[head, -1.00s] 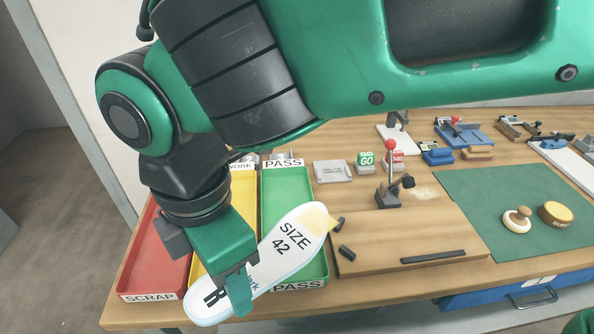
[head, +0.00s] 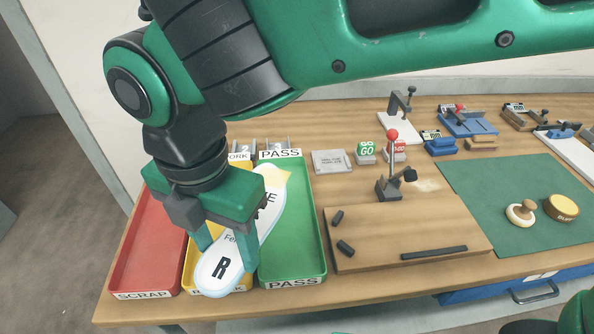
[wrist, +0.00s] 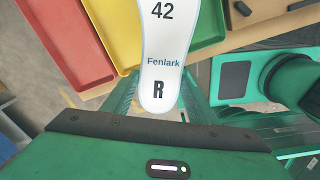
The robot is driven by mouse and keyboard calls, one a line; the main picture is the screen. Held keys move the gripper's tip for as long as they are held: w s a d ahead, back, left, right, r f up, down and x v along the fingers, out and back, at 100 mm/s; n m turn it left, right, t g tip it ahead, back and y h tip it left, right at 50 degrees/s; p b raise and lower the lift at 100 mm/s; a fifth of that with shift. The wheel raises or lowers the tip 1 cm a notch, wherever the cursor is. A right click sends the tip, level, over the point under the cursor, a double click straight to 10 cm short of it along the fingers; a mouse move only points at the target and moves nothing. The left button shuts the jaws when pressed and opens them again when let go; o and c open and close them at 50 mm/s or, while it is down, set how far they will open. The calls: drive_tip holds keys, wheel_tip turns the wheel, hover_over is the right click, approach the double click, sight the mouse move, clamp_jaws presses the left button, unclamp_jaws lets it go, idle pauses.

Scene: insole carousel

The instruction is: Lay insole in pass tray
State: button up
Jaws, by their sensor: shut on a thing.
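The white insole (head: 224,272), marked R, is held by my gripper (head: 228,262), whose green fingers close on its sides near the R end. In the wrist view the insole (wrist: 163,60) shows "42", "Fenlark" and R between the fingers. In the head view it lies over the yellow tray and the left side of the green pass tray (head: 318,270), its far yellow-tipped end over the pass tray. Whether it touches a tray I cannot tell. The visible pass tray floor is empty.
The red scrap tray (head: 150,240) stands at the left and the yellow rework tray (head: 190,270) between it and the pass tray. A wooden board (head: 400,225) with a red-knobbed lever clamp (head: 392,165) lies right of the pass tray. A green mat (head: 530,180) lies further right.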

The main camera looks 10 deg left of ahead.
drive_tip(key=n, duration=0.1)
drive_tip(key=w+n, duration=0.1)
drive_tip(key=n, duration=0.1)
drive_tip(key=w+f+n, duration=0.1)
drive_tip(key=n, duration=0.1)
drive_tip(key=shift+w+a, duration=0.15)
drive_tip(key=shift+w, duration=0.1)
hover_over(291, 244)
wheel_tip(291, 244, down, 7)
drive_tip(key=shift+s+r, duration=0.1)
drive_tip(key=shift+r, duration=0.05)
drive_tip(key=shift+f, duration=2.05)
drive_tip(key=shift+f, duration=0.1)
drive_tip(key=o, duration=0.7)
drive_tip(key=shift+o, duration=0.2)
wheel_tip(291, 244, up, 12)
